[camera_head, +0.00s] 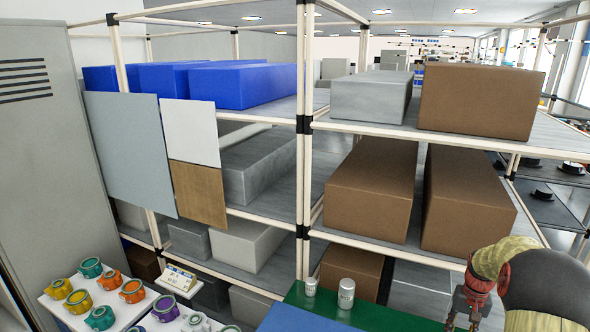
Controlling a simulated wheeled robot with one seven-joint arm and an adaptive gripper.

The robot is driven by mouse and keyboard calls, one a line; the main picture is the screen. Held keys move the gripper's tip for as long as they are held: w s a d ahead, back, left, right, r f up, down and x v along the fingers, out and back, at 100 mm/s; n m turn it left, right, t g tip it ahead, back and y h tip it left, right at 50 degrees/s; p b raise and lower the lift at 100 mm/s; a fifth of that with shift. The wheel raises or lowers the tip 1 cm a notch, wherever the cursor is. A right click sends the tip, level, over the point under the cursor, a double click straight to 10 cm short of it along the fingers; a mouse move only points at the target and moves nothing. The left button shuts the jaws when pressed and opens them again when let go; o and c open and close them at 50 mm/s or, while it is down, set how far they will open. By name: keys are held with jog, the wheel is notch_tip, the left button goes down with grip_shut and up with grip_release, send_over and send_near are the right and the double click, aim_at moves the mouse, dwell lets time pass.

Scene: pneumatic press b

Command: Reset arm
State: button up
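My gripper (465,314), with red and dark parts, hangs at the bottom right of the head view, pointing down. The tan and dark grey links of my arm are beside it on the right. The fingers are small and reach close to the lower picture edge, so I cannot tell whether they are open or shut. I see no object clearly held in them. The gripper appears over or near the right part of a green surface (388,318).
Two light cylinders (346,293) stand on the green surface, left of my gripper. Colourful round parts (132,291) sit on white trays at the lower left. A shelf rack (303,170) with brown boxes (368,190), grey boxes and blue bins (243,85) stands behind.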

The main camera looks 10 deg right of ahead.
jog(key=s+a+r+n+t+b, duration=0.1)
jog(key=s+a+r, duration=0.5)
jog(key=a, duration=0.6)
jog(key=s+a+r+n+t+b, duration=0.2)
jog(key=s+a+r, duration=0.5)
jog(key=a, duration=0.6)
jog(key=s+a+r+n+t+b, duration=0.2)
jog(key=s+a+r, duration=0.4)
jog(key=s+a, duration=0.3)
jog(key=a+n+t, duration=0.1)
jog(key=a, duration=0.2)
jog(key=shift+s+a+r+n, duration=0.25)
jog(key=shift+s+r+n, duration=0.05)
jog(key=shift+s+r, duration=0.1)
